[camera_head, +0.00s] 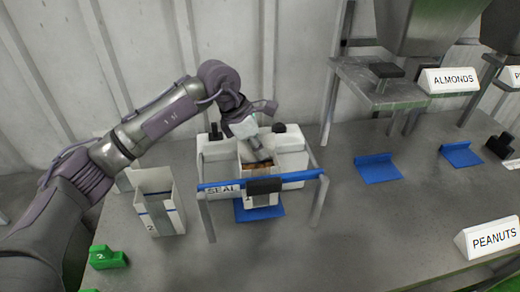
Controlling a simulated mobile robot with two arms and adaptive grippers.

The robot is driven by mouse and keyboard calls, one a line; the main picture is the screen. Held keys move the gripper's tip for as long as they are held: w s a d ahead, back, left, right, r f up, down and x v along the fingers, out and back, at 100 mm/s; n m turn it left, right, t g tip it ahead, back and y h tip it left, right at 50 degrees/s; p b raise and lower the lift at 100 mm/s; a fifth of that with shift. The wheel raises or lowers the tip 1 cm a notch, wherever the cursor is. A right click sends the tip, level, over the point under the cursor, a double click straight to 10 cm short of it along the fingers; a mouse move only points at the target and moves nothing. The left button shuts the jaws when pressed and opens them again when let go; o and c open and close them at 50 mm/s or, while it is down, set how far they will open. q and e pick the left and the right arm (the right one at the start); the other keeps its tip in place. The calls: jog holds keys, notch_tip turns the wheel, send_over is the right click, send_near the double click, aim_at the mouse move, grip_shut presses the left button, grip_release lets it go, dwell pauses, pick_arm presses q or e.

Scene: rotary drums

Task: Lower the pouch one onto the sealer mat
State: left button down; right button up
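Pouch one (262,199) is a white, open-topped pouch with brown contents in its mouth. It stands upright inside the sealer frame, over the blue sealer mat (275,213), whose front part shows below it. I cannot tell whether its base touches the mat. The sealer's blue bar (295,177), marked SEAL, and a dark block on it hide the pouch's middle. My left gripper (259,155) reaches down from behind, its fingers at the pouch's mouth. The fingertips are small and partly hidden, so their grip is unclear. My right gripper is not in view.
An open white pouch (159,213) marked 2 stands left of the sealer. A green block (107,257) lies at the front left. Blue mats (377,168) (461,154) lie to the right beneath the hopper shelf (385,95). A PEANUTS sign (490,239) stands front right. The middle-right table is clear.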

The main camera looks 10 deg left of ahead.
aim_at(260, 163)
pick_arm(q)
jog(key=shift+s+f+b, duration=0.15)
jog(key=shift+f+b, duration=0.45)
jog(key=shift+f, duration=0.4)
jog(key=shift+s+f+b, duration=0.1)
jog(key=shift+f+b, duration=0.5)
jog(key=shift+f, duration=0.35)
